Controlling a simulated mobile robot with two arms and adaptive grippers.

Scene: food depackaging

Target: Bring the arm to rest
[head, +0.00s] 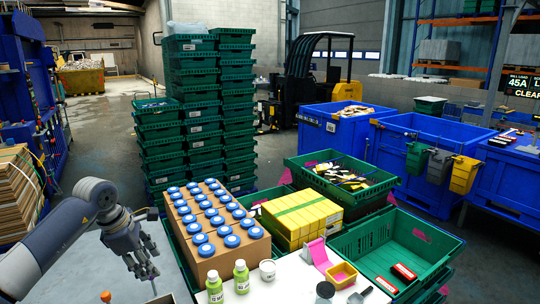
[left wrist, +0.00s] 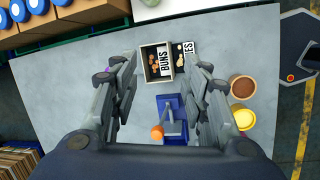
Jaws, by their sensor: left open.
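My left gripper (head: 146,266) hangs with its fingers pointing down at the lower left of the head view, left of the carton of blue-lidded jars. In the left wrist view the left gripper (left wrist: 162,72) has its two fingers spread wide apart, with nothing held between them. My right gripper shows in neither view.
The jar carton (head: 205,265), yellow boxes (head: 300,212) and green bottles (head: 241,277) stand to the gripper's right. Tall green crate stacks (head: 195,95) rise behind. Brown (left wrist: 243,87) and yellow (left wrist: 243,117) round containers sit right of the fingers. Floor left of the stacks is open.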

